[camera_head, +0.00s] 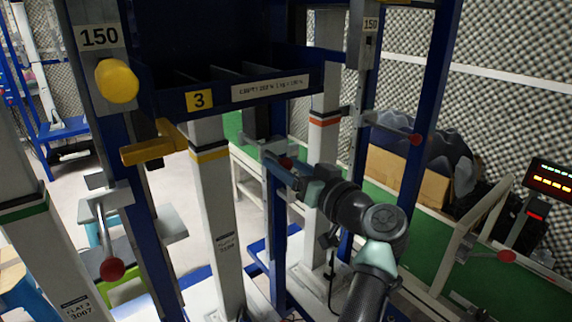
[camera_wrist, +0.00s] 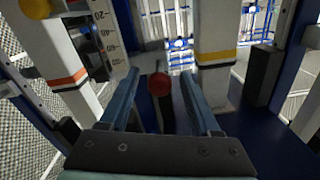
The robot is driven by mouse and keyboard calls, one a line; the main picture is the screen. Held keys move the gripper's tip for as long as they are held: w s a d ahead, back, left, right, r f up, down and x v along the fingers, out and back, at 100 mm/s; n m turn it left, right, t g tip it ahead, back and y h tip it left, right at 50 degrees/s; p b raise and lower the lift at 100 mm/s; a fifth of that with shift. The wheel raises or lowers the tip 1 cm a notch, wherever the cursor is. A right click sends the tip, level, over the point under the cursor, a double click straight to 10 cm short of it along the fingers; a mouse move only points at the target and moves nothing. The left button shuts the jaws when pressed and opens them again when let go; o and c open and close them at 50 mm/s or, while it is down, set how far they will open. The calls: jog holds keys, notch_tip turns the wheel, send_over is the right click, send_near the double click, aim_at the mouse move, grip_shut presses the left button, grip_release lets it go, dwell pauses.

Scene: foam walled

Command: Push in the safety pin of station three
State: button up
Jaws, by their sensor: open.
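The station with the yellow "3" label (camera_head: 199,99) is a blue frame with a white post marked by a yellow band (camera_head: 209,153). A yellow round knob (camera_head: 117,80) sits on its left upright, and a yellow handle (camera_head: 153,149) is below it. I cannot tell which part is the safety pin. My gripper (camera_head: 283,172) is at the frame behind and right of the white post. In the wrist view my gripper (camera_wrist: 160,74) is open, with a red ball knob (camera_wrist: 159,85) on a dark lever between its fingers. Contact cannot be told.
Another red-ball lever (camera_head: 112,268) hangs at the left. More red knobs (camera_head: 416,139) are at the right. A post with an orange band (camera_head: 325,118) stands close to my arm. A cardboard box (camera_head: 405,182) and green panel (camera_head: 510,275) are behind at the right.

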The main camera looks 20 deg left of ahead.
jog(key=v, duration=1.2)
jog(key=shift+s+d, duration=0.2)
jog(key=shift+d, duration=0.1)
